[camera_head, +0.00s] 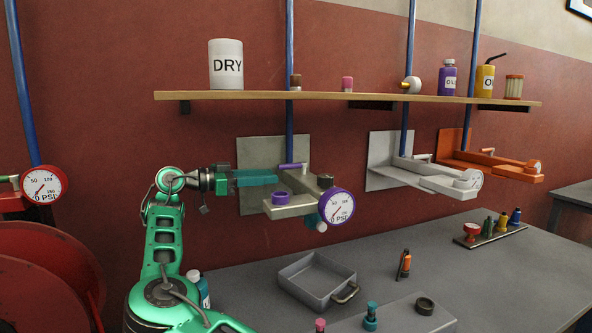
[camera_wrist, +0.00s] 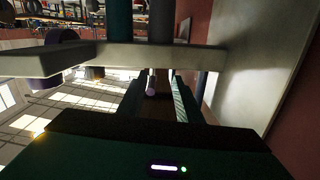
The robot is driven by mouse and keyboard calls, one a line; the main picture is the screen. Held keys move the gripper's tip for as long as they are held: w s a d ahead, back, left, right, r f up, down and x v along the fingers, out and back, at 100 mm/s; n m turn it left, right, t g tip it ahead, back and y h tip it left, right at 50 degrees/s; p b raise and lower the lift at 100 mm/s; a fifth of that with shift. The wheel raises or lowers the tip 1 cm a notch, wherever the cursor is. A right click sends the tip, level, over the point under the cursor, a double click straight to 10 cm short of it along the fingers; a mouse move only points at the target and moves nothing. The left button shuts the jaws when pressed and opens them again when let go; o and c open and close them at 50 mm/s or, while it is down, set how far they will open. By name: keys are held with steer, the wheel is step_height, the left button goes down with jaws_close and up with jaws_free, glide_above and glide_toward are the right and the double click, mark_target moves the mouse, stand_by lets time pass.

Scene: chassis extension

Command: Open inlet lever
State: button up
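A pale grey assembly (camera_head: 292,207) on a wall plate carries a purple-rimmed pressure gauge (camera_head: 336,206), a purple ring and a short purple lever (camera_head: 292,165). I cannot tell from a label that this lever is the inlet lever. My gripper (camera_head: 276,177) reaches in from the left, its fingertips close to the lever and the blue pipe. In the wrist view my gripper (camera_wrist: 155,84) has its fingers apart. The lilac round end of a small rod (camera_wrist: 152,89) shows in the gap between them. I cannot tell whether either finger touches it.
Two more assemblies, a white one (camera_head: 425,177) and an orange one (camera_head: 490,163), are on the wall to the right. A shelf (camera_head: 350,96) with containers runs above. Below, a grey table (camera_head: 400,260) holds a tray (camera_head: 318,281). A red gauge (camera_head: 42,184) is at far left.

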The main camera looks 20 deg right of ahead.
mark_target(297, 166)
steer(key=shift+m+h, duration=0.3)
steer(key=shift+m, duration=0.3)
steer(key=d+r, duration=0.1)
steer(key=d, duration=0.2)
steer(key=s+d, duration=0.1)
steer(key=d, duration=0.2)
steer(key=d+r, duration=0.1)
steer(key=d, duration=0.3)
steer(key=shift+s+r, duration=0.25)
steer(key=shift+r, duration=0.05)
steer(key=shift+a, duration=0.1)
jaws_close()
